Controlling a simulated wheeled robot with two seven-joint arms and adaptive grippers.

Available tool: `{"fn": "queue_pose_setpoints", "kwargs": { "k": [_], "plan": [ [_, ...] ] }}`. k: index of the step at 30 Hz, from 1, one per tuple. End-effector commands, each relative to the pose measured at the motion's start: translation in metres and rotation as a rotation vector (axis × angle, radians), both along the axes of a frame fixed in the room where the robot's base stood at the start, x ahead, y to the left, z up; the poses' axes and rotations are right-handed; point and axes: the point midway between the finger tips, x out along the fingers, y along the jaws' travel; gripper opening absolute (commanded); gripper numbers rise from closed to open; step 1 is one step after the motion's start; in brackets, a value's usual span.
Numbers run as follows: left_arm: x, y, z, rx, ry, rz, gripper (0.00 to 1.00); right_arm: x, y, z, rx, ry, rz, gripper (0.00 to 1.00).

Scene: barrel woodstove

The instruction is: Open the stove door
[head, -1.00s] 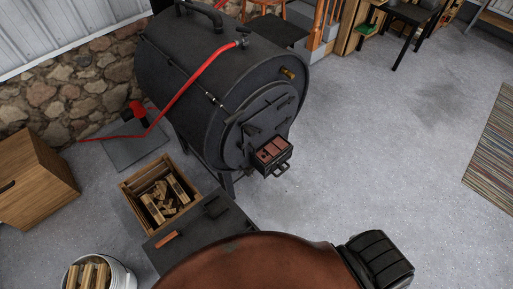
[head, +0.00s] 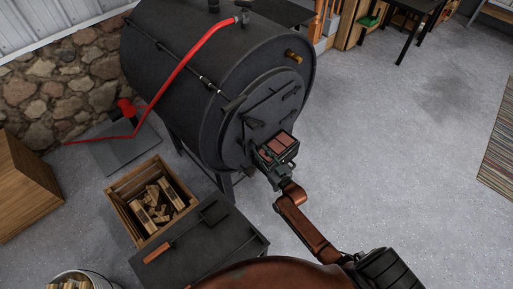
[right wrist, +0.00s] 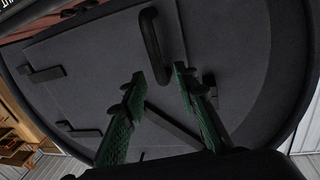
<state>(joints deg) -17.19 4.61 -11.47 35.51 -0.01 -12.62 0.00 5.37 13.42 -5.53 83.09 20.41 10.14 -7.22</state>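My right arm reaches up to the lower part of this front, where my right gripper (head: 265,155) shows small and dark. In the right wrist view the gripper (right wrist: 161,73) is open, its two green-padded fingers pointing at the door panel (right wrist: 90,55). A dark loop handle (right wrist: 151,45) stands out from the door, its near end close to the gap between the fingertips. I cannot tell whether they touch. The door looks closed. My left gripper is not in view.
A wooden crate of firewood (head: 130,218) and a dark low table (head: 235,238) with a shovel stand in front of the stove. Floor (head: 385,140) to the right is clear.

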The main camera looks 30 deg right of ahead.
Motion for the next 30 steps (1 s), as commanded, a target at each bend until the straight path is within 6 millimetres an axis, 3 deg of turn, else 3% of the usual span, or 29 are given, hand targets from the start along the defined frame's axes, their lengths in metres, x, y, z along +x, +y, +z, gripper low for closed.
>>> {"fn": "queue_pose_setpoints", "kwargs": {
  "k": [3, 9, 19, 30],
  "plan": [
    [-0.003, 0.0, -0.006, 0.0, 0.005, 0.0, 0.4, 0.019, 0.002, -0.002, 0.0, 0.001, 0.0, 0.28],
    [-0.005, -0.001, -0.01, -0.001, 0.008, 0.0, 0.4, 0.038, 0.003, -0.003, 0.0, 0.004, 0.0, 0.28],
    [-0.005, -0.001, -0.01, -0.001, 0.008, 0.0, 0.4, 0.041, 0.003, -0.002, 0.0, 0.004, 0.0, 0.28],
    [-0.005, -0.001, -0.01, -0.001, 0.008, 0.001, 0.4, 0.041, 0.003, -0.002, 0.0, 0.004, 0.0, 0.02]
  ]
}}
